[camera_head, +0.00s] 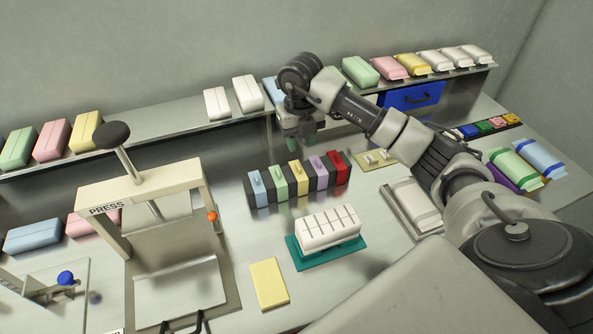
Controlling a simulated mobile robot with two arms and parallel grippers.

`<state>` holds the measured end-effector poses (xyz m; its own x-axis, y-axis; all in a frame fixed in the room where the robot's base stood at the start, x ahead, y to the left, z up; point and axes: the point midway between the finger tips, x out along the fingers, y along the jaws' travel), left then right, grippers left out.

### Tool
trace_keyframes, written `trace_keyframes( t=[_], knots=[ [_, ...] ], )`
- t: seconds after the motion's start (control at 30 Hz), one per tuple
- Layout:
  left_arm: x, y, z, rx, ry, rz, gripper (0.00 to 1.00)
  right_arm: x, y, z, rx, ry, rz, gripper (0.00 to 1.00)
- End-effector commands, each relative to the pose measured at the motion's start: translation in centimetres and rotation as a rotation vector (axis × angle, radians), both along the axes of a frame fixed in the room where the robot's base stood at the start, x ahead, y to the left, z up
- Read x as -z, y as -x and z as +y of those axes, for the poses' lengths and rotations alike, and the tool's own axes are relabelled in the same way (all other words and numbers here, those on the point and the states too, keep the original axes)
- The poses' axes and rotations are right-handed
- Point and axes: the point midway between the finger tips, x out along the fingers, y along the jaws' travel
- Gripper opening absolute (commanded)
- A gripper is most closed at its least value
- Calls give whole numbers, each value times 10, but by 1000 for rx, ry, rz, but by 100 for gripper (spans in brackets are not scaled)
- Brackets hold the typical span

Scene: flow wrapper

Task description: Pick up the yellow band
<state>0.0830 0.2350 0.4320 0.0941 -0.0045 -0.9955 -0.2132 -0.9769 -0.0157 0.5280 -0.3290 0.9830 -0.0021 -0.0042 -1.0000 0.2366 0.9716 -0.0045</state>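A row of small coloured pieces lies at the far right of the table, and its yellow piece (512,118), at the right end, looks like the yellow band. It is small in this view. My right gripper (303,140) hangs above the table at the back middle, behind the dark rack of coloured blocks and far to the left of the row. Its fingertips point down and look apart, with nothing seen between them. My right arm reaches across the view in front of the back shelf. My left gripper does not show.
The rack of coloured blocks (263,194) stands mid-table. A white block (328,228) sits on a green base before it. A yellow card (269,283) lies in front. The press (101,206) stands left. Wrapped packs (515,170) lie near the coloured row. Packs line the back shelf.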

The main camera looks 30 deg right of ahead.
Motion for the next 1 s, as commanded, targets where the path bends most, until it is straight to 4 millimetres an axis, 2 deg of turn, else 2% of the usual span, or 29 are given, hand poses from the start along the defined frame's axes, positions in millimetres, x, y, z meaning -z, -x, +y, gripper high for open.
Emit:
trace_keyframes(
  t=[0.1,0.33,0.6,0.9,1.0],
  knots=[
    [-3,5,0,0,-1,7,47,17,0,1,-1,-2,1,36],
    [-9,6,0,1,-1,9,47,35,0,3,-2,-4,2,36],
    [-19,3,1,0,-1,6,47,72,-1,5,-2,-4,0,36],
    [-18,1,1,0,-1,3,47,78,-1,5,-3,-3,-3,36],
    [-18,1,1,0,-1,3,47,78,-1,5,-3,-3,-3,21]
  ],
)
